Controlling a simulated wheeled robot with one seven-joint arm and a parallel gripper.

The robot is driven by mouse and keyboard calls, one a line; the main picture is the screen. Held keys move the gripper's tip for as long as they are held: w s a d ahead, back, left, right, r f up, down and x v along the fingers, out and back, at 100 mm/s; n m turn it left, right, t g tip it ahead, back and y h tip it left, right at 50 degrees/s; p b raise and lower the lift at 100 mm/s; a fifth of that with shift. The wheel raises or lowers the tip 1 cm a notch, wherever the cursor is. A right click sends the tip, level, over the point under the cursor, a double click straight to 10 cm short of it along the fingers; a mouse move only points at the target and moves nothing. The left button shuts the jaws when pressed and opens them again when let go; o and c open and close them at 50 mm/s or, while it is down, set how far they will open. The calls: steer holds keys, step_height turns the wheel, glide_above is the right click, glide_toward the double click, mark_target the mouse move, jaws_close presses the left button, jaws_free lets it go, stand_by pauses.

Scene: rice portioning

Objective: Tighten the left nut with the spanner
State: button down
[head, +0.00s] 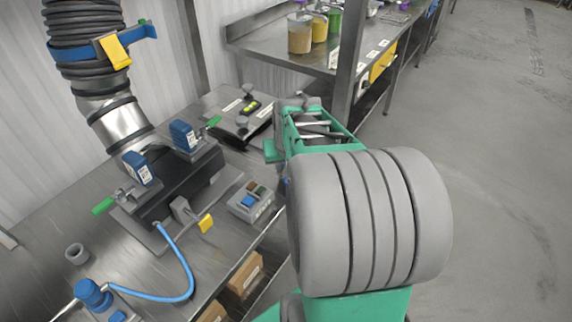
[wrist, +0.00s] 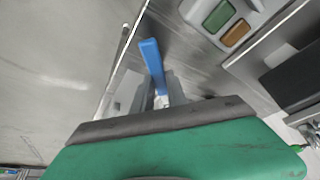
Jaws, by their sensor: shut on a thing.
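In the wrist view my gripper (wrist: 160,98) is shut on a blue-handled tool (wrist: 152,60), which I take to be the spanner. Its blue end points up and away in that view; its jaw end is not visible. In the head view the gripper is mostly hidden by my arm, right of the dark clamping block. Two blue labelled pieces, left (head: 137,168) and right (head: 184,136), stand on this block (head: 182,178). Green handles (head: 103,206) stick out beside them. I cannot make out the left nut clearly. The gripper is apart from the block.
A button box (head: 250,203) stands near the table's front edge and also shows in the wrist view (wrist: 228,25). A ribbed hose (head: 85,50) rises at the left. A blue tube (head: 185,275) loops in front. Open floor lies right.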

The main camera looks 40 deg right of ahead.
steer(key=shift+s+d+n+t+y, duration=0.15)
steer(key=shift+s+d+n+y, duration=0.15)
steer(key=shift+d+n, duration=0.65)
steer(key=shift+s+d+n+t+y, duration=0.15)
steer(key=shift+d+n+y, duration=0.25)
steer(key=shift+d+n, duration=0.55)
steer(key=shift+a, duration=0.1)
steer(key=shift+r+p, duration=0.95)
steer(key=shift+r, duration=0.25)
step_height(320, 180, up, 4)
steer(key=shift+f+p, duration=0.1)
steer(key=shift+p, duration=1.15)
steer(key=shift+s, duration=0.1)
